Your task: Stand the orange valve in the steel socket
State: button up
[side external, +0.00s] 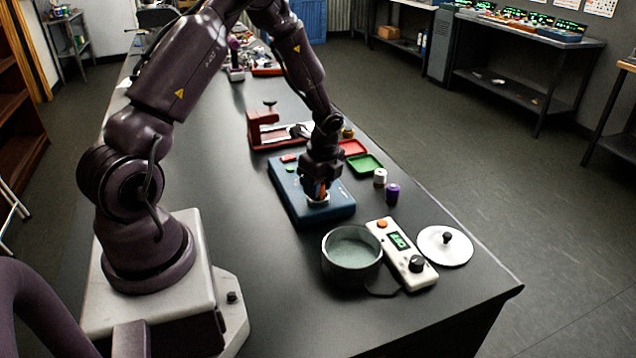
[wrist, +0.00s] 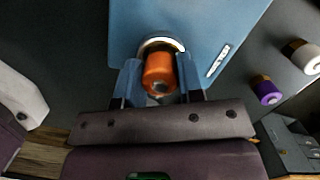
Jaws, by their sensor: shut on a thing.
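The orange valve (wrist: 158,72) is between the fingers of my gripper (wrist: 157,85) in the wrist view. My gripper is shut on it. The steel socket (wrist: 160,43) is a pale metal ring on the blue brewer base (wrist: 215,25), right at the valve's far end. In the side view, my gripper (side external: 319,184) points down over the blue base (side external: 290,192), with a little orange showing just above the socket ring (side external: 318,201). I cannot tell how deep the valve sits in the ring, as the fingers and valve hide its inside.
A purple-bodied valve (side external: 392,193) and a white one (side external: 380,177) stand right of the base. A round pot (side external: 352,278), a white control box (side external: 400,255) and a lid (side external: 446,245) are in front. Green (side external: 366,163) and red trays (side external: 352,147) and a red clamp (side external: 262,130) lie behind.

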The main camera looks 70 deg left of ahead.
jog(key=shift+f, duration=0.2)
dwell(0.6)
jog(key=o, duration=1.5)
jog(key=shift+r, duration=4.1)
